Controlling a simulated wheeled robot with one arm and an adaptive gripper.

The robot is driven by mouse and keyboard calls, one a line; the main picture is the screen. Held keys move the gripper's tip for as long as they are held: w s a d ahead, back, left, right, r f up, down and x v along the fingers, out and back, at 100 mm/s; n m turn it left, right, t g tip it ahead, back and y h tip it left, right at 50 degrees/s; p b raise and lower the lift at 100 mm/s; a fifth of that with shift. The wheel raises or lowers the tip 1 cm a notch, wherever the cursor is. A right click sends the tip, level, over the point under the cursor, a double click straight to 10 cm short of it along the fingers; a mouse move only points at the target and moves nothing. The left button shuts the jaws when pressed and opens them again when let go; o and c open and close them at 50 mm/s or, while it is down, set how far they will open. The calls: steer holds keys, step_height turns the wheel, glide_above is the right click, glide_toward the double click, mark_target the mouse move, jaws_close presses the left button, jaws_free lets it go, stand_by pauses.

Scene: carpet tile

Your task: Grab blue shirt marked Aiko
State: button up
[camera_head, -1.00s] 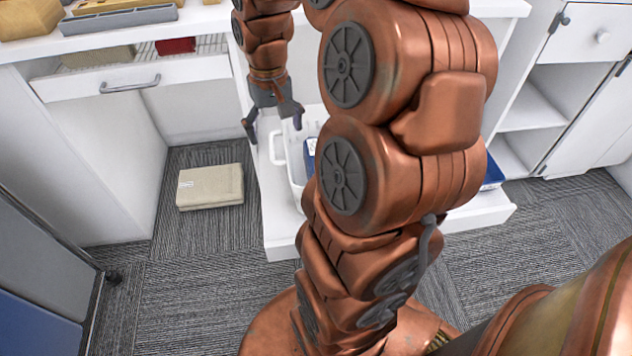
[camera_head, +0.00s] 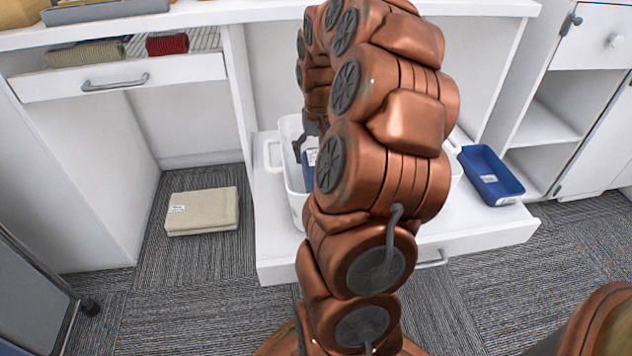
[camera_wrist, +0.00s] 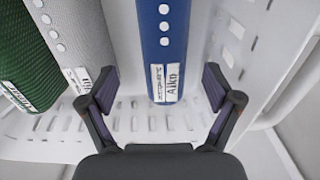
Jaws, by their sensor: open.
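In the wrist view the blue shirt (camera_wrist: 165,45) is folded upright in a white basket, with a white label reading Aiko (camera_wrist: 167,82) at its near end. My gripper (camera_wrist: 158,90) is open, with one finger on each side of the shirt's labelled end. I cannot tell whether the fingers touch it. A grey shirt (camera_wrist: 75,40) stands just left of it, its label partly behind my left finger. In the head view a small blue patch of cloth (camera_head: 310,158) shows in the basket (camera_head: 296,185); my arm hides most of the basket and my gripper.
A green shirt (camera_wrist: 28,55) stands at the far left of the basket. The perforated basket wall (camera_wrist: 255,45) rises at right. A blue tray (camera_head: 490,175) sits on the open drawer (camera_head: 480,230). A folded beige cloth (camera_head: 202,211) lies on the carpet.

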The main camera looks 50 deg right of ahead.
steer(key=f, duration=0.1)
steer(key=f+b, duration=0.1)
steer(key=f, duration=0.1)
steer(key=f+b, duration=0.1)
steer(key=f, duration=0.1)
steer(key=shift+a, duration=0.35)
steer(key=shift+w, duration=0.1)
steer(key=c, duration=1.4)
steer(key=shift+o, duration=0.2)
